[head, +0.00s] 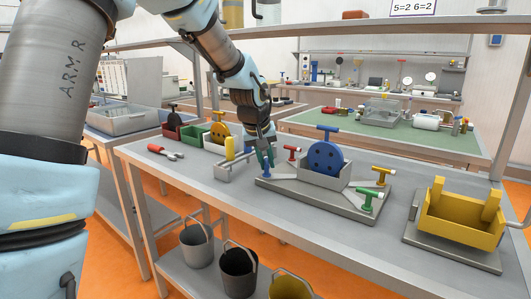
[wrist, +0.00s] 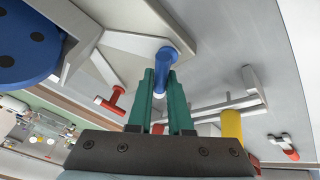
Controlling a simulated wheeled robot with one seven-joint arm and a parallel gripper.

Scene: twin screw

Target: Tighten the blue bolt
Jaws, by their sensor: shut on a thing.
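The blue bolt (head: 266,169) stands at the left corner of a grey fixture plate (head: 330,216). In the wrist view the blue bolt (wrist: 166,56) reaches in between the tips of my green fingers. My gripper (head: 265,157) is shut on it; it also shows in the wrist view (wrist: 161,82). The fingers partly hide the bolt in both views. A large blue disc (head: 325,158) with dark holes stands upright in a grey holder mid-plate. Red (head: 292,152), yellow (head: 381,174) and green (head: 366,200) T-handled bolts sit around it.
A grey rack with a yellow cylinder (head: 229,148) stands close left of my gripper. A red-handled tool (head: 165,152) lies farther left. A yellow vise-like fixture (head: 460,219) stands at the right. The table's front strip is clear; buckets (head: 239,272) stand below.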

